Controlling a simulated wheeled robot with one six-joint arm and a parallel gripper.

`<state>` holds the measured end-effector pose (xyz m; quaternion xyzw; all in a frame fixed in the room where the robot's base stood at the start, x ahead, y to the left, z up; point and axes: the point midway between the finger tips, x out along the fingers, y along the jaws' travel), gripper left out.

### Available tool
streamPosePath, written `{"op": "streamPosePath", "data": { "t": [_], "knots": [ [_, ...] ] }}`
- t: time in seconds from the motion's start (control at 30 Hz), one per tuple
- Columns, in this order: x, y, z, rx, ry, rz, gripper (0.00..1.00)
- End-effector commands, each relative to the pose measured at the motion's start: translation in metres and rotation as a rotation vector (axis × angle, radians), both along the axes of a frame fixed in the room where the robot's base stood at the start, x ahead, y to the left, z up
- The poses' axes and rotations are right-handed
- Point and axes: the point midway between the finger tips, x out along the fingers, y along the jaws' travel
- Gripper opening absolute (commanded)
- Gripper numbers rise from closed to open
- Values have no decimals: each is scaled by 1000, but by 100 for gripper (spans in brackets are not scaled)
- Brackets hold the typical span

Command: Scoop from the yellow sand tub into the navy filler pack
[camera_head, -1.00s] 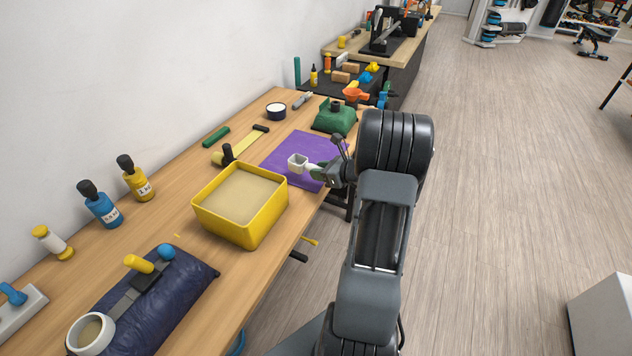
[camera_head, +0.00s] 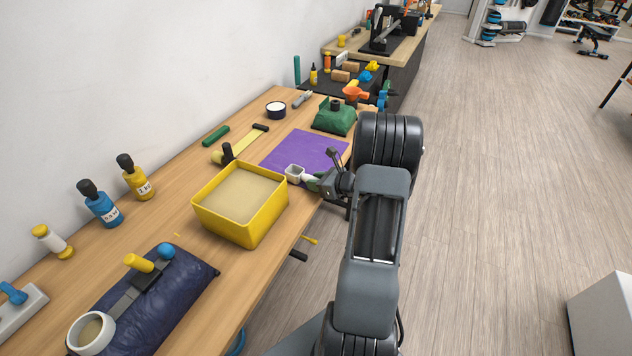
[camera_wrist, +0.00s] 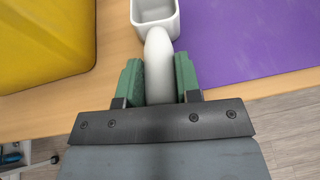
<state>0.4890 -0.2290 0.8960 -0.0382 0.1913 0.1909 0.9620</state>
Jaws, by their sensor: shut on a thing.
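The yellow sand tub (camera_head: 262,222) stands on the wooden bench, filled with pale sand (camera_head: 240,194). It also shows at the upper left of the wrist view (camera_wrist: 45,45). The navy filler pack (camera_head: 185,288) lies nearer on the bench, with a white ring-shaped cup (camera_head: 90,333) and a grey bar with yellow and blue knobs on it. My gripper (camera_head: 318,181) is shut on the white handle of a scoop (camera_head: 294,171), just right of the tub. In the wrist view, green finger pads (camera_wrist: 158,80) clasp the handle and the square scoop bowl (camera_wrist: 155,12) looks empty.
Blue (camera_head: 100,206) and yellow (camera_head: 136,180) weighted bottles stand by the wall. Open floor lies to the right.

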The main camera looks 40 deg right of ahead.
Motion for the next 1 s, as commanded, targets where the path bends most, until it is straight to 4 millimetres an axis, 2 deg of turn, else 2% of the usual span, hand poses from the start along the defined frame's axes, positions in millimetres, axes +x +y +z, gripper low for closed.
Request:
{"op": "streamPosePath", "data": {
  "t": [0.03,0.3,0.73,1.0],
  "knots": [
    [0,0,-2,0,0,0,32],
    [0,0,-1,0,0,0,57],
    [0,0,2,1,0,0,57],
    [-50,-28,22,-2,-2,-6,57]
  ]
}}
